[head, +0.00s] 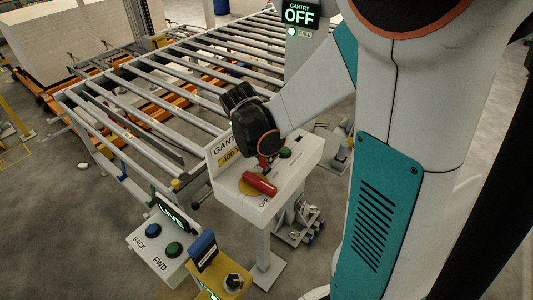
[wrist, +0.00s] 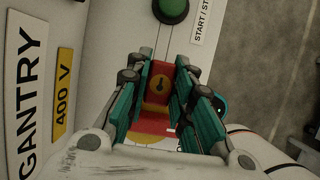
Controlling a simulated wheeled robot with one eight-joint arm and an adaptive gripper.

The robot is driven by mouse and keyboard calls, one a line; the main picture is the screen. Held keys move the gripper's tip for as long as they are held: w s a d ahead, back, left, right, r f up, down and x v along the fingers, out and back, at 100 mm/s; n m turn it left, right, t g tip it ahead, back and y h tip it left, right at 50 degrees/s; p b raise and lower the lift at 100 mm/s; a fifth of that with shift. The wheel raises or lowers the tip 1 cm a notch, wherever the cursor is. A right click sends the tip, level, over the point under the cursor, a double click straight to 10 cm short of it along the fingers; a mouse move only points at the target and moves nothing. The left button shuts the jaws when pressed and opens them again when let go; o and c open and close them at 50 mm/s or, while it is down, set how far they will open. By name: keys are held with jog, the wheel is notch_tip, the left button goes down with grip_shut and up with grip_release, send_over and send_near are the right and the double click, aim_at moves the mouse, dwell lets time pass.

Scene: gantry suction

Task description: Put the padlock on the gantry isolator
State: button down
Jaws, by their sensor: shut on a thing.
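The gantry isolator is a red handle (head: 260,184) on a yellow plate, on the sloped top of a white console (head: 225,195). The handle lies toward the OFF marking. My gripper (head: 265,158) is above the console, just behind the handle. In the wrist view its teal fingers (wrist: 160,98) are shut on a red padlock (wrist: 159,82) with a yellow keyhole face. Only a small red part of the padlock shows below the gripper in the head view. The shackle is hidden, so I cannot tell whether it touches the isolator.
A green button (wrist: 172,8) sits close beyond the padlock. The gantry display (head: 299,15) reads OFF. A roller conveyor (head: 165,85) stands behind the console. A FWD/BACK button box (head: 150,255) and a yellow box (head: 225,278) stand at the front left.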

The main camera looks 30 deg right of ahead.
jog(key=shift+f+b, duration=1.15)
jog(key=shift+f, duration=0.3)
jog(key=c, duration=1.3)
grip_release()
jog(key=shift+r, duration=0.1)
jog(key=v, duration=1.1)
jog(key=shift+s+a+r, duration=0.15)
jog(key=shift+a+r, duration=0.1)
jog(key=shift+r, duration=0.05)
